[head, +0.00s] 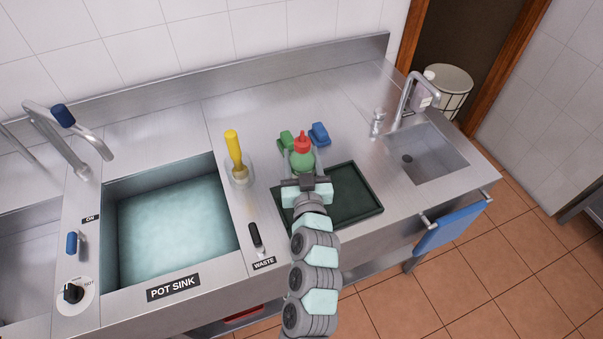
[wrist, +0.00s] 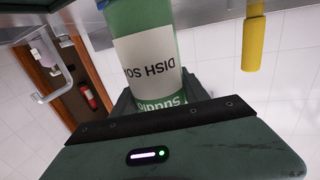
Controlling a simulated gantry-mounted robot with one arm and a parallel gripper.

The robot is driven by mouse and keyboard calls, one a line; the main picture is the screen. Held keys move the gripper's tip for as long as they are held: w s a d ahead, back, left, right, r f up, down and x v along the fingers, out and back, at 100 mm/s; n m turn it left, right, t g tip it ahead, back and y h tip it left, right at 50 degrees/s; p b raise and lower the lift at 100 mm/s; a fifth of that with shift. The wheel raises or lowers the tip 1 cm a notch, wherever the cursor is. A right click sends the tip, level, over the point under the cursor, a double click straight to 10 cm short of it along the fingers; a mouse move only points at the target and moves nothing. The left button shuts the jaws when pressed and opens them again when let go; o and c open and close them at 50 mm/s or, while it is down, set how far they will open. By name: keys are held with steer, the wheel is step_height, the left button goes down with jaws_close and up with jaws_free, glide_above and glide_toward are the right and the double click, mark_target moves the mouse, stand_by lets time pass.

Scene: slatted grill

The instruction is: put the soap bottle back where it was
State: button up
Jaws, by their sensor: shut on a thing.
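The soap bottle (head: 302,158) is green with a red cap and stands upright between the fingers of my gripper (head: 303,165). In the head view it shows at the back edge of the dark tray. Whether its base touches the counter or hangs above it I cannot tell. In the wrist view the bottle (wrist: 148,55) fills the upper middle, with a white label reading "DISH SO…". My gripper is shut on it; the fingers hide part of its sides and lower body.
Green (head: 287,138) and blue (head: 319,133) blocks sit just behind the bottle. A yellow-handled brush (head: 234,150) stands in a holder to the left, beside the pot sink (head: 170,225). The dark tray (head: 365,208) lies in front. A small basin (head: 425,158) with a tap is right. Bare counter lies behind.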

steer(key=shift+f+b, duration=0.4)
steer(key=shift+f, duration=2.4)
steer(key=shift+w, duration=0.1)
steer(key=shift+f, duration=0.1)
steer(key=o, duration=0.9)
